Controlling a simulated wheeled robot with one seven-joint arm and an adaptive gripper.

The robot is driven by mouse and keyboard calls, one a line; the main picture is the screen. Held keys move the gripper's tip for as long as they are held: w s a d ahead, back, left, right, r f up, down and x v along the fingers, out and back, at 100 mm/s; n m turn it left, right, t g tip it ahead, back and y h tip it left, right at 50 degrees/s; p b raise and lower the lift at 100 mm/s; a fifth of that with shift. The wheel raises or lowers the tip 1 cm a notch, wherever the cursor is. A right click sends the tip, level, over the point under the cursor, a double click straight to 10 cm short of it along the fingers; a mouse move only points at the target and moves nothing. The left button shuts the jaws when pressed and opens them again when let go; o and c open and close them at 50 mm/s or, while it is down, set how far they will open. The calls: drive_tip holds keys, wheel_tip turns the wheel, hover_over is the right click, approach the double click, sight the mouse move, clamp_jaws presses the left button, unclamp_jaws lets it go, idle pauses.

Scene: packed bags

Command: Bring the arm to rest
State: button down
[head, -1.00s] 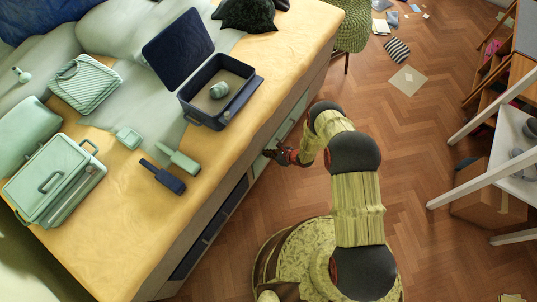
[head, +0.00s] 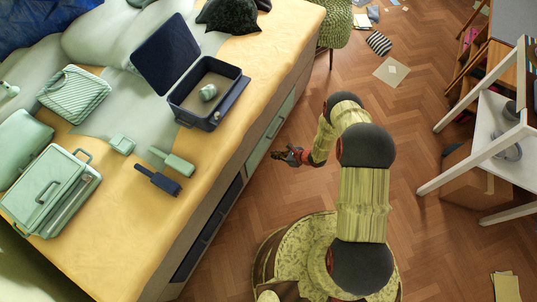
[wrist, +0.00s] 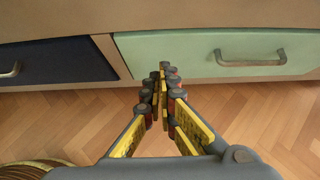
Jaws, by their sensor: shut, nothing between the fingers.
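My gripper (head: 287,156) is shut and empty. In the head view it hangs over the floor beside the bed's drawer side, with a small gap to the drawers. My arm is bent, with the elbow raised above my base.
The bed (head: 222,123) bears an open navy suitcase (head: 180,119) with a small mint item (head: 208,92) inside, mint bags, and tags. The wood floor (head: 415,120) between is mostly clear.

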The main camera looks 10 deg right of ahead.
drive_tip(key=shift+v, duration=1.05)
